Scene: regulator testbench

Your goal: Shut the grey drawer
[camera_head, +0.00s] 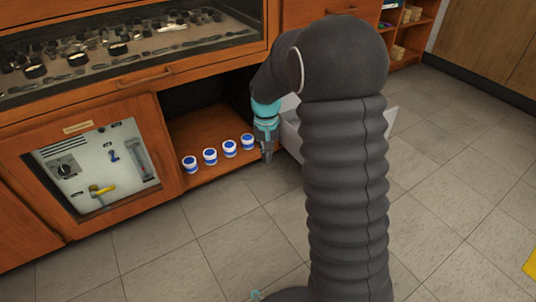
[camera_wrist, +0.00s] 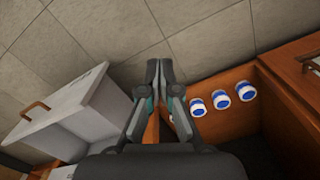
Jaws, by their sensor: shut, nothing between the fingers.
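The grey drawer (camera_head: 291,139) stands pulled out from the wooden cabinet in the head view, with its middle hidden behind my arm. In the wrist view the grey drawer (camera_wrist: 85,105) fills the left side, with a brown handle (camera_wrist: 35,109) near its left edge. My gripper (camera_head: 267,158) points down just left of the drawer in the head view, in front of the open shelf. In the wrist view my gripper (camera_wrist: 159,66) has its fingertips together, empty, to the right of the drawer with a small gap between them.
Several blue-and-white jars (camera_head: 210,156) stand in a row on the open shelf (camera_head: 205,125), left of my gripper. A wooden cabinet door with a window (camera_head: 97,165) is further left. The tiled floor (camera_head: 225,225) in front of the cabinet is clear.

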